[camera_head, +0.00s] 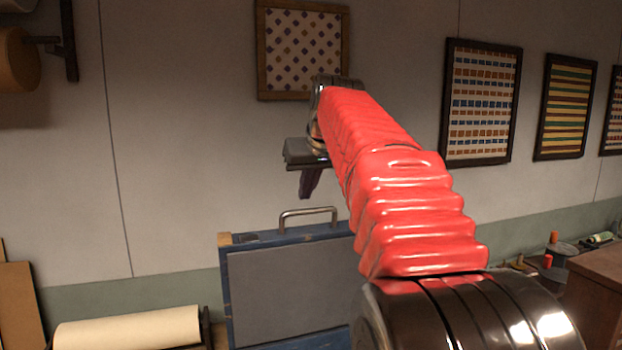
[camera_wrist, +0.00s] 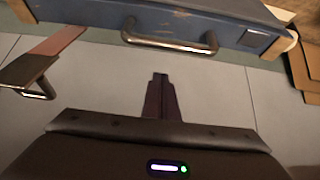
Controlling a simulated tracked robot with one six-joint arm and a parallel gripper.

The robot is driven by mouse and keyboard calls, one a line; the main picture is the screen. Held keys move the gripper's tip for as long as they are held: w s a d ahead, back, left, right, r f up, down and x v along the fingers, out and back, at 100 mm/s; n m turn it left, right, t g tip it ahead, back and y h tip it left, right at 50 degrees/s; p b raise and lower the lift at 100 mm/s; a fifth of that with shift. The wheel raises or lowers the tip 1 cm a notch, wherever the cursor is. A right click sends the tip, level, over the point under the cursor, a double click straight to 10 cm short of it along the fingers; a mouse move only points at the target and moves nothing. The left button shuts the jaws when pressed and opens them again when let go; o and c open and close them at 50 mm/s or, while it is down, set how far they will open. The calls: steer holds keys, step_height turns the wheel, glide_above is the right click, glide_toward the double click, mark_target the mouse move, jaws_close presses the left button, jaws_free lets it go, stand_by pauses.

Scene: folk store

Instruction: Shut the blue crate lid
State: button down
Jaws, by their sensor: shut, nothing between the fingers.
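The blue crate lid (camera_head: 225,290) stands raised, with a blue frame around a grey panel and a metal handle (camera_head: 308,213) on its top edge. Its blue edge (camera_wrist: 228,28) and handle (camera_wrist: 168,46) cross the top of the wrist view. My gripper (camera_head: 306,192) is shut and empty, pointing down above the lid and apart from the handle. Its closed fingers (camera_wrist: 160,82) show in the wrist view, with a gap between them and the handle. The crate's body is not visible, and my arm covers the lid's right side in the head view.
A cream roll (camera_head: 130,330) lies left of the lid. Framed textiles (camera_head: 302,48) hang on the wall behind. A brown cabinet (camera_head: 597,290) stands at the right, with spools beside it. A metal bracket-like piece (camera_wrist: 28,75) shows at the wrist view's left.

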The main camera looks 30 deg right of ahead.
steer(key=shift+s+a+f, duration=0.15)
steer(key=shift+s+f, duration=0.05)
steer(key=shift+s, duration=0.4)
steer(key=shift+s+a+f, duration=0.15)
steer(key=shift+s+a, duration=0.05)
steer(key=shift+s, duration=0.45)
steer(key=shift+s+a+f, duration=0.15)
steer(key=shift+s+f, duration=0.05)
steer(key=shift+s, duration=0.4)
steer(key=shift+d, duration=0.15)
steer(key=shift+s, duration=0.15)
